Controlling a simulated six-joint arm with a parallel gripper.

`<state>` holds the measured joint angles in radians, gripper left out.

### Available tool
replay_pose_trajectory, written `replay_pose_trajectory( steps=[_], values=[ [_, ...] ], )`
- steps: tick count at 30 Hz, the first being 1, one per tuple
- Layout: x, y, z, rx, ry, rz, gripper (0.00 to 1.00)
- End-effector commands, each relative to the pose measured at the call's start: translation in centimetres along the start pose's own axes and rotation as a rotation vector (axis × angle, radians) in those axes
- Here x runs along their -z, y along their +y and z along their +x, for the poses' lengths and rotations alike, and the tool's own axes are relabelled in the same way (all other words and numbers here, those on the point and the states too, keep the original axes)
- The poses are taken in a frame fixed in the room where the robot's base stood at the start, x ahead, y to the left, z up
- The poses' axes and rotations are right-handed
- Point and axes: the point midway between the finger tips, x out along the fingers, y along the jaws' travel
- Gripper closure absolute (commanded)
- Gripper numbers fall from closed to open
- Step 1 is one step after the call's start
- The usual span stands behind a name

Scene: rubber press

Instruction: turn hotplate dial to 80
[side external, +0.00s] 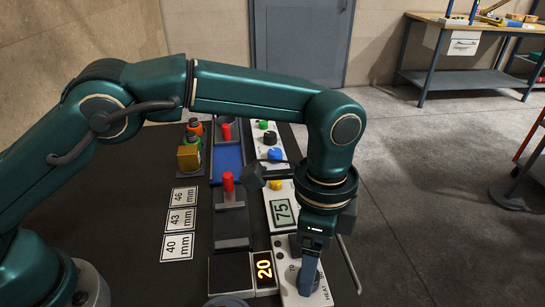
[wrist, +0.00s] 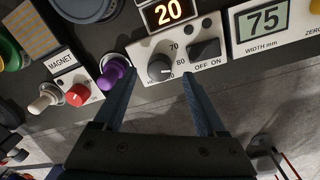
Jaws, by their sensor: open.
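The hotplate dial (wrist: 160,67) is a dark round knob on a white panel in the wrist view, with the marks 70 and 80 printed to its right. A small red-orange display reading 20 (wrist: 168,12) sits above it, and also shows in the side view (side external: 264,269). My gripper (wrist: 160,78) is open, with one finger on each side of the dial and a gap visible between. I cannot tell whether either finger touches it. In the side view my gripper (side external: 307,280) points down over the white panel and hides the dial.
A black ON/OFF switch (wrist: 205,48) sits right of the dial, near my right finger. A purple knob (wrist: 117,70) is near my left finger, with a red knob (wrist: 78,95) on the magnet panel beyond. A width display reads 75 (side external: 282,211).

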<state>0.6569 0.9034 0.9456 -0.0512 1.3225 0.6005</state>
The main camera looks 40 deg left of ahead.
Motion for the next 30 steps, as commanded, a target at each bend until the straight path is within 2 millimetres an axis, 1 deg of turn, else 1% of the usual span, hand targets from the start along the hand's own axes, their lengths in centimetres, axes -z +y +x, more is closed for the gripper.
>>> replay_pose_trajectory(
  steps=[1,6,9,17,19,20,23,26,27,30],
  values=[
    [0.1,-0.1,-0.7,0.003,0.004,0.000,0.26],
    [0.1,-0.1,-2.2,0.002,0.003,-0.001,0.26],
    [0.0,0.0,-2.6,0.001,0.002,-0.001,0.26],
    [0.0,0.0,-2.6,0.001,0.001,-0.001,0.26],
    [-0.2,-0.5,-2.9,0.005,0.008,-0.013,0.26],
    [-0.2,-0.8,-3.4,0.011,0.018,-0.021,0.26],
    [-0.7,-2.1,-6.0,0.048,0.070,-0.057,0.26],
    [-2.6,-3.4,-9.3,0.083,0.114,-0.113,0.26],
    [-3.5,-3.7,-10.6,0.099,0.131,-0.140,0.26],
    [-6.1,-4.3,-13.3,0.136,0.171,-0.220,0.26]
  ],
)
